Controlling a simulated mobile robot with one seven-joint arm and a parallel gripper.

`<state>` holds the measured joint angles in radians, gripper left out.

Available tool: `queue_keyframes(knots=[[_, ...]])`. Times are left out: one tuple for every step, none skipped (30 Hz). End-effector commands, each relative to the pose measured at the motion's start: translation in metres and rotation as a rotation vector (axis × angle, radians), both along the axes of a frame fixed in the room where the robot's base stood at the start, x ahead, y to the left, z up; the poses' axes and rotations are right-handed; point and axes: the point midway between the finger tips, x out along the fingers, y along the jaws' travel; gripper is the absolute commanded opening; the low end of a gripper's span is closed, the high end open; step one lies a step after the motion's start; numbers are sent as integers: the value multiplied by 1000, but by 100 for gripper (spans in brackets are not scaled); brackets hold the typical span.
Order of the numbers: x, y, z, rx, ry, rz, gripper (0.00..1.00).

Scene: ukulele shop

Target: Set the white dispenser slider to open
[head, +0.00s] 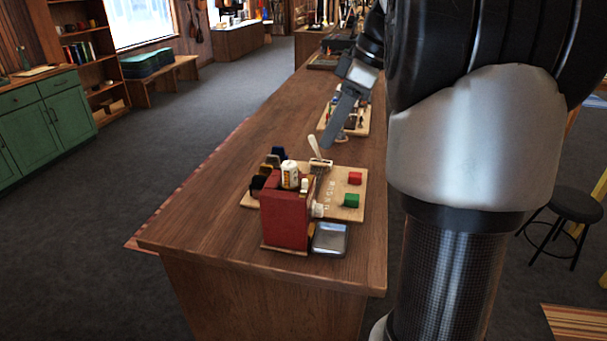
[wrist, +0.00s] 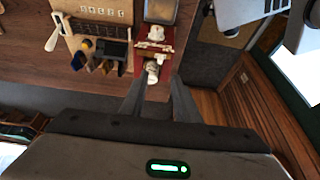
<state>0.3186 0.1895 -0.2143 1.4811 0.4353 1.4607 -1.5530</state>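The red dispenser (head: 284,222) stands upright near the close end of the long wooden counter. A small white knob (head: 318,210) sticks out on its right side, and a small white piece (head: 304,186) shows at its top. I cannot tell for sure which is the slider or how it is set. In the wrist view, white parts (wrist: 155,34) show on the red dispenser (wrist: 168,36), just beyond the fingertips. My gripper (wrist: 158,86) is open and empty, its two fingers apart and pointing towards the dispenser.
A metal tray (head: 331,238) lies right of the dispenser. The counter's front left is clear.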

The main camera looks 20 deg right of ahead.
Motion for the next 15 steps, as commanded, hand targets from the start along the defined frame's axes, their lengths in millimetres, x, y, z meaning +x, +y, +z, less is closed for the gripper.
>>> queue_keyframes(knots=[[2, 5, -13, 1, 4, 2, 29], [3, 7, -19, 2, 4, 3, 29], [5, 10, -27, 1, 4, 2, 29], [6, 12, -33, 1, 4, 2, 29], [8, 14, -39, 1, 4, 2, 29], [10, 17, -47, 1, 3, 1, 29], [11, 19, -53, 1, 4, 2, 29], [13, 21, -59, 2, 3, 2, 29], [14, 24, -67, 1, 4, 1, 29], [16, 26, -73, 2, 3, 0, 29], [17, 27, -78, 2, 3, 1, 29], [19, 30, -85, 1, 3, 0, 29], [19, 31, -89, 1, 3, 0, 29], [21, 33, -93, 1, 3, 1, 29], [22, 34, -98, 0, 2, 2, 29]])
